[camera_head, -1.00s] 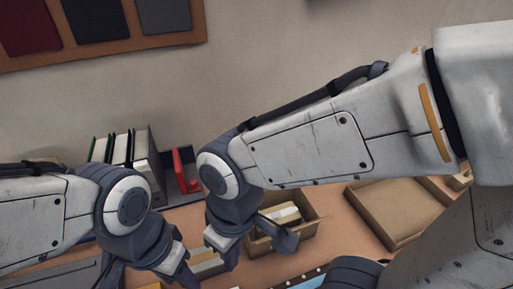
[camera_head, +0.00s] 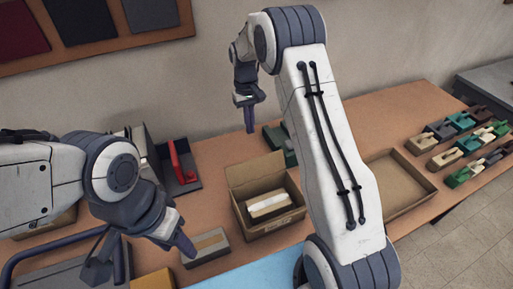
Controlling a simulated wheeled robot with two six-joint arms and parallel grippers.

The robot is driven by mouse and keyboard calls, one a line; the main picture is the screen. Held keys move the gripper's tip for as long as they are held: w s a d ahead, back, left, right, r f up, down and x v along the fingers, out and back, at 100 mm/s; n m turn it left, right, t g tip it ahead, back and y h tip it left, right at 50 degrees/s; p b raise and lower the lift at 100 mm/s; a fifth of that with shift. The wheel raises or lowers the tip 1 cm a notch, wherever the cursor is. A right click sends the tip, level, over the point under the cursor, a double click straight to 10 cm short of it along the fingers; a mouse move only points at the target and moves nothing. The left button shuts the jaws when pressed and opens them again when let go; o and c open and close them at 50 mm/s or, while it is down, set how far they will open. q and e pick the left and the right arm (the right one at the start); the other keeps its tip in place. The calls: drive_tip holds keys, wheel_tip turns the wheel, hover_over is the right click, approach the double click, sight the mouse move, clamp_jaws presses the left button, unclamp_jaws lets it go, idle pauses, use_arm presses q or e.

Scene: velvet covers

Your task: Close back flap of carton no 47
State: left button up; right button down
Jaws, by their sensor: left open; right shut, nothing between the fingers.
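An open brown carton (camera_head: 277,223) stands on the table near the middle of the head view. Its back flap (camera_head: 254,171) stands up at the rear edge. A white-and-tan packet (camera_head: 268,204) lies inside. The carton's number is not legible. My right gripper (camera_head: 249,126) is shut and empty, pointing down in the air, above and beyond the back flap and apart from it in the picture. My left gripper (camera_head: 142,256) is open and empty at the lower left, left of the carton.
A shallow brown tray (camera_head: 412,202) lies right of the carton, partly behind my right arm. A grey box (camera_head: 206,247) is at the carton's left. A red item (camera_head: 180,160) stands on a dark tray behind. Several coloured blocks (camera_head: 462,145) sit far right.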

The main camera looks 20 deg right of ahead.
sight(256, 168)
drive_tip(key=s+f+p, duration=0.5)
drive_tip(key=f, duration=0.2)
drive_tip(key=shift+d, duration=0.15)
idle(0.4)
